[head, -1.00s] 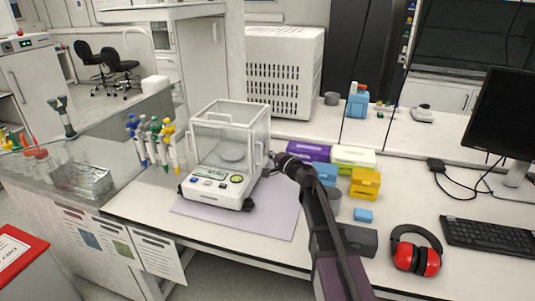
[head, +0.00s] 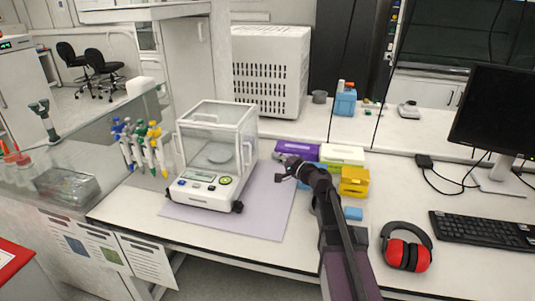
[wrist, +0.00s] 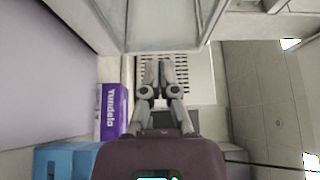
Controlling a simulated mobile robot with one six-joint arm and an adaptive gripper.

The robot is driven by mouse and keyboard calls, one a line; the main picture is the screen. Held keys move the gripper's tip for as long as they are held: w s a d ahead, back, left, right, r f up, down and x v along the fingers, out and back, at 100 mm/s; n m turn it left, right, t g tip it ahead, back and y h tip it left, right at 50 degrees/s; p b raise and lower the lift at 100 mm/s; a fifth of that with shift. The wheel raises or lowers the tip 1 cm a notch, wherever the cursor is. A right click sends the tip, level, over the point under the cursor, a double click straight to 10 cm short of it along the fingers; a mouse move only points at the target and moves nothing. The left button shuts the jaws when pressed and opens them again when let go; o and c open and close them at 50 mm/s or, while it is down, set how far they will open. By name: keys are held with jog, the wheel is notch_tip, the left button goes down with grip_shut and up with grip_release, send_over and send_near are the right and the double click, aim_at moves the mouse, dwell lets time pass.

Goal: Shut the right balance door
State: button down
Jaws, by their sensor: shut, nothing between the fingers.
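The balance (head: 205,188) stands on a lilac mat on the bench, with a clear glass draft shield around its round pan (head: 220,155). The right balance door (head: 248,135) is the shield's right glass side, with a pale upright handle (head: 247,153). I cannot tell clearly how far it stands open. My gripper (head: 281,170) is to the right of the balance, apart from it, with its fingers toward the shield. In the wrist view the gripper (wrist: 157,66) has its fingers together and empty, just below the shield's glass and frame (wrist: 160,25).
Purple (head: 297,150), white-green (head: 342,154) and yellow (head: 354,181) boxes sit close to my arm, with blue ones beside it. A pipette stand (head: 143,147) is left of the balance. Red ear muffs (head: 406,247) lie at right. The mat's right part (head: 268,205) is clear.

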jog(key=shift+v, duration=0.95)
